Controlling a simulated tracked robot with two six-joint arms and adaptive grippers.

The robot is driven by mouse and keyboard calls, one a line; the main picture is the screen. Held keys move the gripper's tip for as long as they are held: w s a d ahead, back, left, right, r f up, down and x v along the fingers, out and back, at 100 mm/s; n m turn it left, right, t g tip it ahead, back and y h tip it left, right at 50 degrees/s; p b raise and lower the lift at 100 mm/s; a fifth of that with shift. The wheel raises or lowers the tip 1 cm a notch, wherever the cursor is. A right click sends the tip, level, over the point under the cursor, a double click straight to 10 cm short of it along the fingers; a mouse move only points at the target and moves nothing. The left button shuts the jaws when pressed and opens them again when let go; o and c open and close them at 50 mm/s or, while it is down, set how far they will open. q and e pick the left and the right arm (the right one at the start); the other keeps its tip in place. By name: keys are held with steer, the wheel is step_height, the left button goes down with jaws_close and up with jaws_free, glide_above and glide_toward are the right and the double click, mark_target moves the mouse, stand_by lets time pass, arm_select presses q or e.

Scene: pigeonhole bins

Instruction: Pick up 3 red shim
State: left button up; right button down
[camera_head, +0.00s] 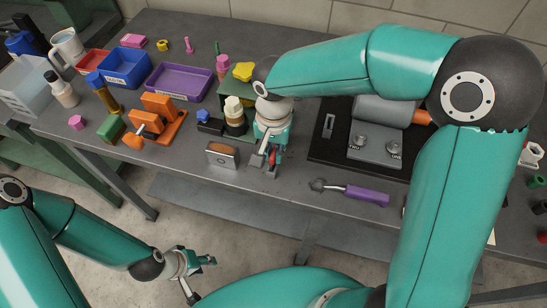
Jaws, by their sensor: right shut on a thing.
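My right gripper (266,162) is low at the front part of the table, shut on a small red piece, which looks like a red shim (272,158). The fingers hide part of the piece, and I cannot tell whether it touches the table. My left gripper (202,277) is open and empty, in front of the table and below its edge. A red bin (92,62) stands at the back left; its inside is too small to make out. I see no other red shim clearly.
A blue bin (125,68) and a purple bin (180,81) stand beside the red bin. An orange vise (157,120), a metal box (222,155) and dark bottles lie left of my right gripper. A purple-handled tool (366,195) and a black mat with a machine lie right.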

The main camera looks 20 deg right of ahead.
mark_target(274, 153)
steer(key=shift+r, duration=0.15)
steer(key=shift+r+p, duration=0.65)
steer(key=shift+r, duration=0.2)
steer(key=shift+r, duration=0.1)
steer(key=shift+r+p, duration=2.05)
steer(key=shift+r, duration=0.9)
